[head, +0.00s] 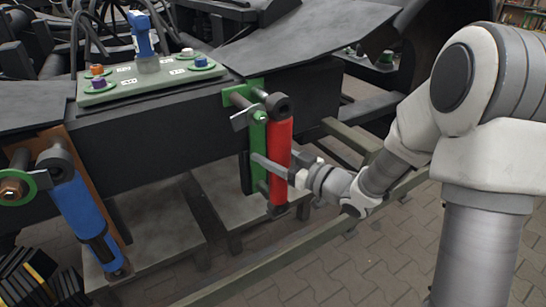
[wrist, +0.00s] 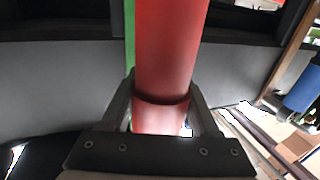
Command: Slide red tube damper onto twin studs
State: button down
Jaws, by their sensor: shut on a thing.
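The red tube damper (head: 277,150) stands nearly upright, with a black eye (head: 280,104) at its top and a dark eye at its foot. My gripper (head: 273,167) is shut around its lower half; the wrist view shows both fingers on the red tube (wrist: 166,45). The damper is in front of a green plate (head: 258,145) on the dark frame. A lower stud (head: 263,187) shows partly beside the damper's foot. I cannot tell whether either eye is around its stud.
A silver lever-like piece (head: 244,118) is by the upper stud. A blue damper (head: 83,215) hangs on a brown plate at left. A green-grey panel (head: 150,80) with coloured knobs tops the frame. A rail (head: 270,262) crosses below; paved floor lies right.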

jog(key=shift+w+a+r, duration=0.2)
jog(key=shift+w+a, duration=0.45)
jog(key=shift+w, duration=0.3)
jog(key=shift+c, duration=0.2)
grip_release()
jog(key=p+v, duration=0.2)
jog(key=v, duration=1.5)
jog(key=shift+p, duration=0.3)
jog(key=shift+s+d+f, duration=0.1)
jog(key=shift+d+f, duration=0.05)
